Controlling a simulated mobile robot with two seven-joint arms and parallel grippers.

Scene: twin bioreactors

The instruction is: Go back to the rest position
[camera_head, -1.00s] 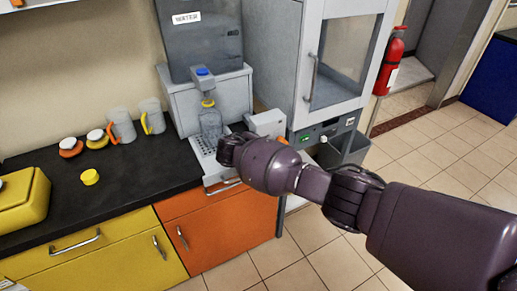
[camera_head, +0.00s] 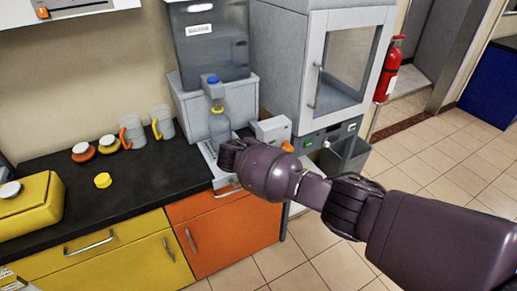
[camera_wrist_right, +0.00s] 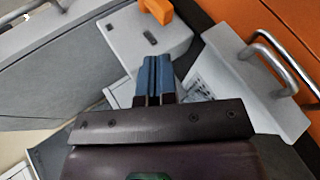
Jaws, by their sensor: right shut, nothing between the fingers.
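My right arm comes in from the right in the head view, and its wrist (camera_head: 268,172) is in front of the dispenser area at the counter's right end. The fingers are hidden behind the wrist there. In the right wrist view my right gripper (camera_wrist_right: 155,80) shows two blue fingers closed together with nothing between them. They point toward a white box with an orange part (camera_wrist_right: 145,40), without clear contact. My left gripper is in neither view.
A grey cabinet (camera_head: 285,60) stands behind; open floor lies right.

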